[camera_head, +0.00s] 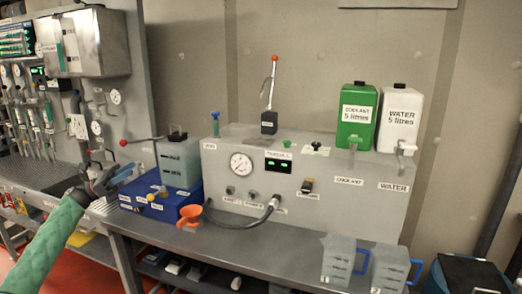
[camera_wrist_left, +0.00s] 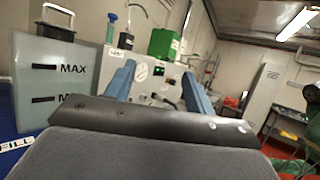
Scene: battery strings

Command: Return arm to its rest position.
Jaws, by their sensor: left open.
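My left gripper (camera_head: 112,178) is at the left in the head view, at the end of my green-sleeved left arm. It is open and empty, in the air left of the blue box (camera_head: 166,203). In the left wrist view its two blue fingers (camera_wrist_left: 158,84) stand apart with nothing between them. A grey translucent tank (camera_head: 180,162) stands on the blue box; in the left wrist view this tank (camera_wrist_left: 58,88), marked MAX, is close on the left. My right gripper is not in view.
A grey console (camera_head: 225,160) with a gauge stands on the bench (camera_head: 240,250). A green coolant can (camera_head: 352,125) and a white water can (camera_head: 400,120) are on top. An orange funnel (camera_head: 189,215) and two jugs (camera_head: 338,262) stand near the front edge. A red-knobbed lever (camera_head: 130,142) is near my gripper.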

